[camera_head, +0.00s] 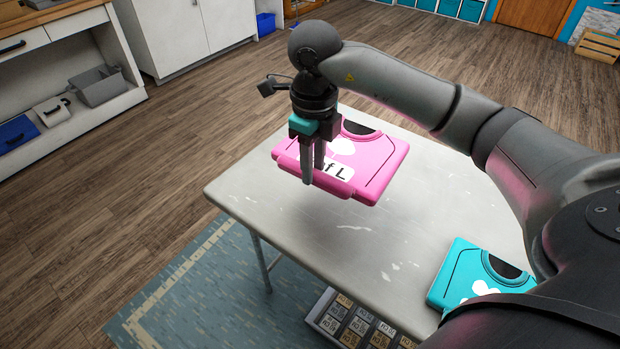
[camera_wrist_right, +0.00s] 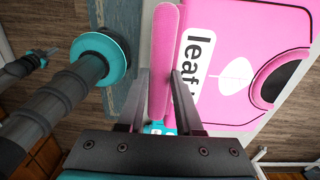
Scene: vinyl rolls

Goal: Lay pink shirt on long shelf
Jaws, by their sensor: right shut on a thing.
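The folded pink shirt (camera_head: 375,160) has a dark collar opening and a white label with black letters. My right gripper (camera_head: 313,180) is shut on its near left edge and holds it over the grey table; it looks raised above the top. In the right wrist view, the pink shirt (camera_wrist_right: 235,65) fills the upper right, and its thick edge lies between the fingers of the right gripper (camera_wrist_right: 160,90). A low white shelf unit (camera_head: 85,120) stands at the far left; I cannot tell if it is the long shelf.
A folded teal shirt (camera_head: 455,275) lies on the grey table (camera_head: 300,225) at the right. A box of small labelled items (camera_head: 345,325) is below the table's front edge. The wooden floor between is clear.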

